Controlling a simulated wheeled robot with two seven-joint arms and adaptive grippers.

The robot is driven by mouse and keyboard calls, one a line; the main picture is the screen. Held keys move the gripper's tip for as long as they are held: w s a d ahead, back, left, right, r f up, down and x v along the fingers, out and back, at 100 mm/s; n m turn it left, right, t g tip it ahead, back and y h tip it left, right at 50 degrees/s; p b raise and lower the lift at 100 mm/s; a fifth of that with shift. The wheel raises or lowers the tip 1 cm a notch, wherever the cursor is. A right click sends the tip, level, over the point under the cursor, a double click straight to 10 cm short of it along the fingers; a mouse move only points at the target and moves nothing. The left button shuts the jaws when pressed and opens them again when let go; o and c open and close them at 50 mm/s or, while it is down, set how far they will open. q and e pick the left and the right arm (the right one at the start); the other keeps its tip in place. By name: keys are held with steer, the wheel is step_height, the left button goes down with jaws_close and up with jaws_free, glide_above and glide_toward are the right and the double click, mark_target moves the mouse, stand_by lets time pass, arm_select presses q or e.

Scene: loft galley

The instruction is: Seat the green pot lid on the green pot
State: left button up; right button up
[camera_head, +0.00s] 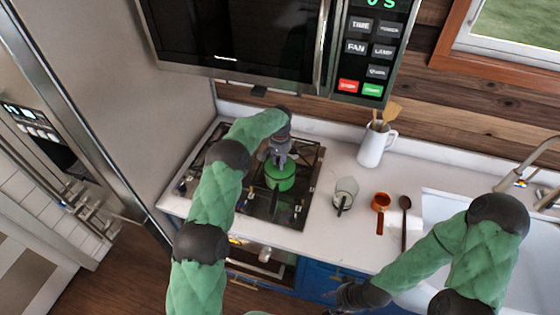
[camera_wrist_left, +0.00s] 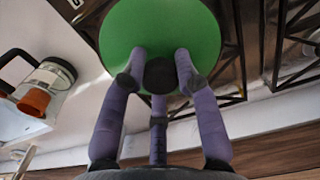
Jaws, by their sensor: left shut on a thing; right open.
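The green pot (camera_head: 283,184) is on the stovetop, with a dark handle pointing toward me. The green lid (camera_wrist_left: 160,32) fills the top middle of the left wrist view as a round disc. My left gripper (camera_head: 280,160) is above the pot, and in the left wrist view its fingers (camera_wrist_left: 160,80) are closed around the lid's dark knob (camera_wrist_left: 160,75). The lid is over the pot, but I cannot tell whether it touches the rim. Much of the pot is hidden beneath. My right gripper (camera_head: 345,297) is open and empty, low in front of the counter.
The stovetop (camera_head: 308,205) has dark grates. A microwave (camera_head: 240,40) hangs above; the sink (camera_head: 440,205) is at right.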

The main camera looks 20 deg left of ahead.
arm_select(q)
steer(key=shift+f+b, duration=0.1)
steer(key=shift+b, duration=0.45)
stand_by(1.2)
steer(key=shift+f+b, duration=0.55)
steer(key=shift+b, duration=0.2)
stand_by(0.8)
stand_by(0.4)
steer(key=o, duration=1.1)
steer(key=shift+r+p, duration=1.4)
steer(key=shift+r, duration=2.15)
